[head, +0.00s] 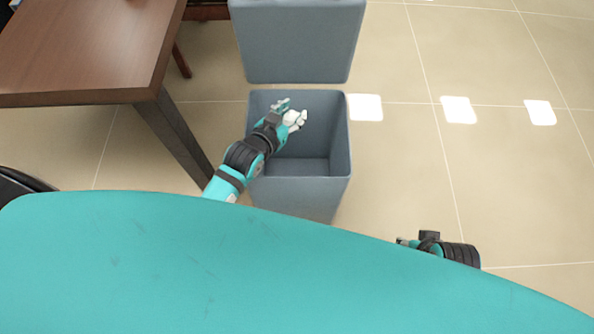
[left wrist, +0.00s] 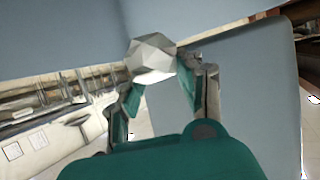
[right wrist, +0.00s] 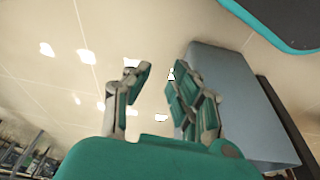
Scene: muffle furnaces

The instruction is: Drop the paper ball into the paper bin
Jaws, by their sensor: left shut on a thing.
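The paper ball (head: 293,119) is white and faceted. My left gripper (head: 290,110) is shut on it, over the open top of a grey-blue bin (head: 341,150) in the head view. The bin's inside looks empty where I can see it. The left wrist view shows the paper ball (left wrist: 151,58) between the two fingertips, with grey-blue walls around. My right gripper (right wrist: 155,85) is open and empty in the right wrist view, with a grey-blue bin (right wrist: 235,100) to its right. In the head view the right gripper is at the lower right, partly hidden.
A second grey-blue bin (head: 297,45) stands just behind the first. A brown wooden table (head: 85,45) with a dark leg (head: 178,135) is at the left. The tiled floor (head: 500,60) on the right is clear, with white light patches.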

